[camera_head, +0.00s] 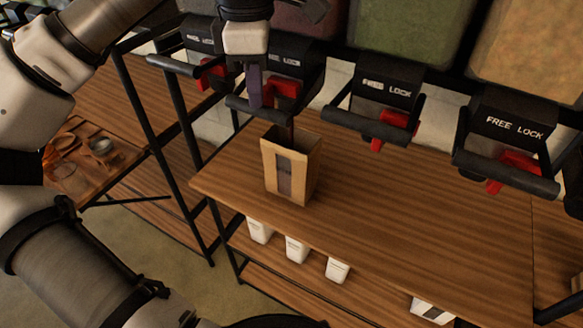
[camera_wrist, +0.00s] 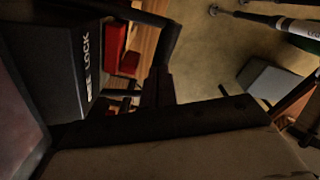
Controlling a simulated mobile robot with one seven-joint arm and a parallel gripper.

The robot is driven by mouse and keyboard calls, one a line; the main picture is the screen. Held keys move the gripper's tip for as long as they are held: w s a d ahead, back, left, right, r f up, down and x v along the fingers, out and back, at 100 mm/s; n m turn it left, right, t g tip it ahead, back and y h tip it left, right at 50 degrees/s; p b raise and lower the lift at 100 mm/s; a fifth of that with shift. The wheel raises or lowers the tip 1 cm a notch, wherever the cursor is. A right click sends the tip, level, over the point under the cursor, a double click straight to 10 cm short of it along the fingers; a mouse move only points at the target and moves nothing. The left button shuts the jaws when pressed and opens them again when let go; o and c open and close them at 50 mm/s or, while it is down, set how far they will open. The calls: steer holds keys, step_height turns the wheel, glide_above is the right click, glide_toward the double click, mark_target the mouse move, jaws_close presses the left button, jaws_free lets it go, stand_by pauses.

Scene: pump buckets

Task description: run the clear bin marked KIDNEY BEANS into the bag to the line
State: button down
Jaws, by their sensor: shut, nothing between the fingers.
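A kraft paper bag (camera_head: 302,176) stands upright and open on the wooden shelf, under the second dispenser from the left. Its front window (camera_head: 284,176) looks dark; no fill line can be made out. Above it is a dark red bin (camera_head: 308,18), mostly cut off, with no name label in view. Its dispenser has a black handle bar (camera_head: 302,112) and red lock (camera_head: 288,88). A thin dark streak shows between this spout and the bag mouth. My gripper (camera_head: 255,95) is shut and empty, pointing down at the left end of this bar, contact unclear.
More dispensers stand right, under a green bin (camera_head: 415,28) and a tan bin (camera_head: 530,45), and one left. White cups (camera_head: 297,249) stand on the lower shelf. A side table (camera_head: 85,165) with scoops is at left. The shelf right of the bag is clear.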

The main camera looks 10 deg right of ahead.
step_height(320, 180, up, 7)
steer(key=p, duration=0.5)
steer(key=shift+s+a+f, duration=0.1)
steer(key=shift+s+f, duration=0.05)
step_height(320, 180, up, 5)
steer(key=shift+f, duration=0.1)
stand_by(0.3)
stand_by(0.4)
